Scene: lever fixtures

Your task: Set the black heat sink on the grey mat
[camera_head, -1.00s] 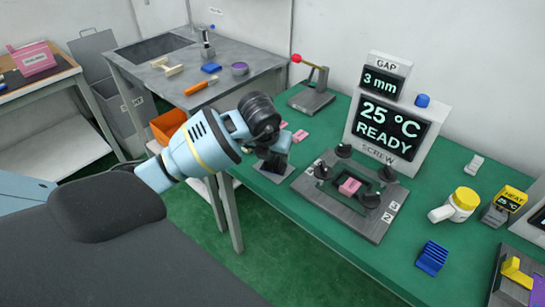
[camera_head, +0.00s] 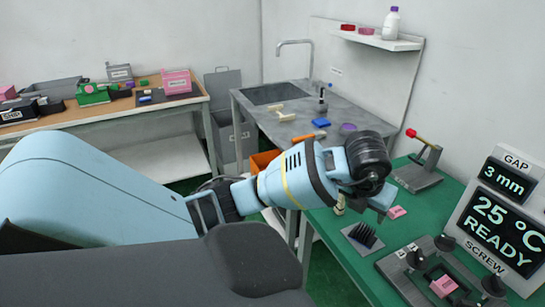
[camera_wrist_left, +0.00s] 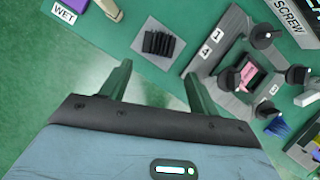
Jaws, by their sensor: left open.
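The black heat sink (camera_head: 364,236) sits fins up on the small grey mat (camera_head: 366,253) at the near left edge of the green bench. In the left wrist view the heat sink (camera_wrist_left: 157,43) lies within the mat (camera_wrist_left: 166,63), with bare mat around it. My left gripper (camera_head: 364,203) is open and empty, above and apart from the heat sink. In the wrist view its two fingers (camera_wrist_left: 157,77) are spread, with the heat sink beyond their tips. My right gripper is not in view.
A fixture plate (camera_head: 400,275) with dark knobs and a pink block (camera_head: 444,286) stands right of the mat. Behind it is the display (camera_head: 500,220) reading 25 °C READY. A lever stand (camera_head: 418,175) and a pink piece (camera_head: 397,212) are farther back.

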